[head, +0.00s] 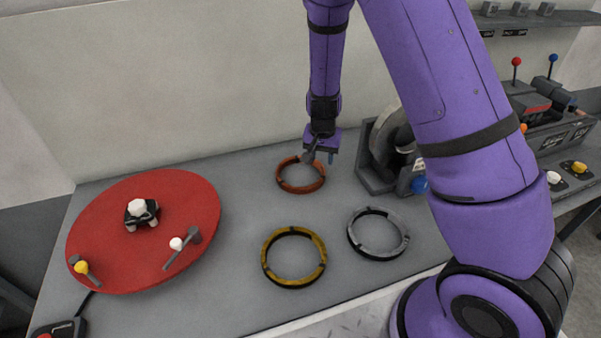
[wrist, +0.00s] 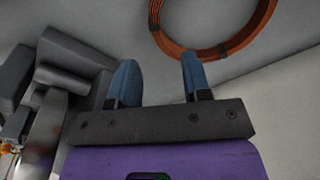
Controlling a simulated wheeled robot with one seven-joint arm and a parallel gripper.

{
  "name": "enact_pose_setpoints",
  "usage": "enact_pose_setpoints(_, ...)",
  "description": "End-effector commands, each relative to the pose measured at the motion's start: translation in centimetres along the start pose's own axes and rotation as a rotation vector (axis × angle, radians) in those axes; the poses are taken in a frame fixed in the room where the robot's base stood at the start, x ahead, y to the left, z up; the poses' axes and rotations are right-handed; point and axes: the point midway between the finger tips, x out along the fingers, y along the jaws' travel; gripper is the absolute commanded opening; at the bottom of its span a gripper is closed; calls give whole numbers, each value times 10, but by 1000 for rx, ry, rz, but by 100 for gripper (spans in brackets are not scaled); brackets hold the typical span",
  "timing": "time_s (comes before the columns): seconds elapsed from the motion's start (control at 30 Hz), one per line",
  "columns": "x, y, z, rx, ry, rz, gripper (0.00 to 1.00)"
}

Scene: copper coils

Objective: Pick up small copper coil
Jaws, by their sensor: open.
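The copper coil (head: 300,187) is a thin orange-brown ring lying flat on the grey table, near the back wall. It also shows at the top of the wrist view (wrist: 222,50), cut off by the picture's edge. My gripper (head: 320,158) is above the table by the coil's back right edge. In the wrist view my gripper (wrist: 158,78) has its two blue fingers apart with nothing between them. The right finger appears close to the coil's rim; whether they touch cannot be told.
A yellow ring (head: 322,262) and a grey ring (head: 402,238) lie in front of the coil. A red round disc (head: 190,215) with small fittings is at left. A grey machine (head: 370,165) stands right of the coil. The table between disc and coil is clear.

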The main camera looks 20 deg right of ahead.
Motion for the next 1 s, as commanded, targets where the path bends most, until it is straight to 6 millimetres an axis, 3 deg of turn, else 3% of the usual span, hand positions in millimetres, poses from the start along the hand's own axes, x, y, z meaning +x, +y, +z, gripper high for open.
enact_pose_setpoints(0.1,19,1,0,2,-2,2,44)
enact_pose_setpoints(0.37,36,2,0,1,-2,1,44)
enact_pose_setpoints(0.7,79,5,0,0,-1,0,44)
enact_pose_setpoints(1.0,84,5,0,-1,0,-1,44)
